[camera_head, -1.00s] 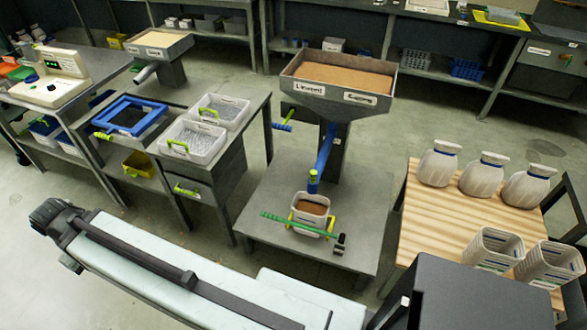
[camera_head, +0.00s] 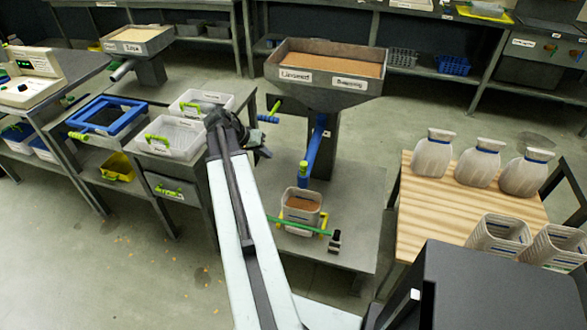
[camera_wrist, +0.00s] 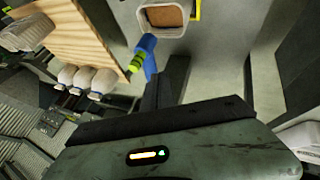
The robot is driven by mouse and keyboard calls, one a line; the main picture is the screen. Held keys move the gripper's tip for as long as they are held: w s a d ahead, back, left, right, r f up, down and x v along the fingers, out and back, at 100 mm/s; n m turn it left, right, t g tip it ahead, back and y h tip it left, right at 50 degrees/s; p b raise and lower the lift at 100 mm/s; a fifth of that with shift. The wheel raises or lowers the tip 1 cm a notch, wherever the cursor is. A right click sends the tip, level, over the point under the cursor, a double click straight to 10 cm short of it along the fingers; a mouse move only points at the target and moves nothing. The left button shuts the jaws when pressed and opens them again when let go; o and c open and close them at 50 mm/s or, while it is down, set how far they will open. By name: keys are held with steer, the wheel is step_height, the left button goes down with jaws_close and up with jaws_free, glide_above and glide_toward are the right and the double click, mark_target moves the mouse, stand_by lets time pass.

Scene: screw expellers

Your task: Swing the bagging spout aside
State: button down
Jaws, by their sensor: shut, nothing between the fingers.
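The bagging spout (camera_head: 318,148) is a blue tube hanging from the hopper stand, with a yellow-green band near its lower end. That end is above a pale bin of brown material (camera_head: 300,207). In the wrist view the spout (camera_wrist: 150,62) shows beside the bin (camera_wrist: 165,17), just past my fingers. My gripper (camera_wrist: 168,78) is shut and empty; in the head view its end is left of the spout, with a visible gap. The hopper (camera_head: 325,75), labelled Linseed and Bagging, stands above the spout.
A green bar (camera_head: 292,224) runs across the bin's front, near a small black block. White trays with green handles (camera_head: 172,138) sit left, close to my arm. Floor behind the hopper is open.

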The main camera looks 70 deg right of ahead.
steer(key=shift+s+d, duration=0.2)
steer(key=shift+s, duration=0.1)
steer(key=s+d+f+b, duration=0.5)
steer(key=s+f+b, duration=0.2)
steer(key=f+b, duration=0.1)
steer(key=shift+s+d, duration=0.2)
steer(key=shift+d, duration=0.2)
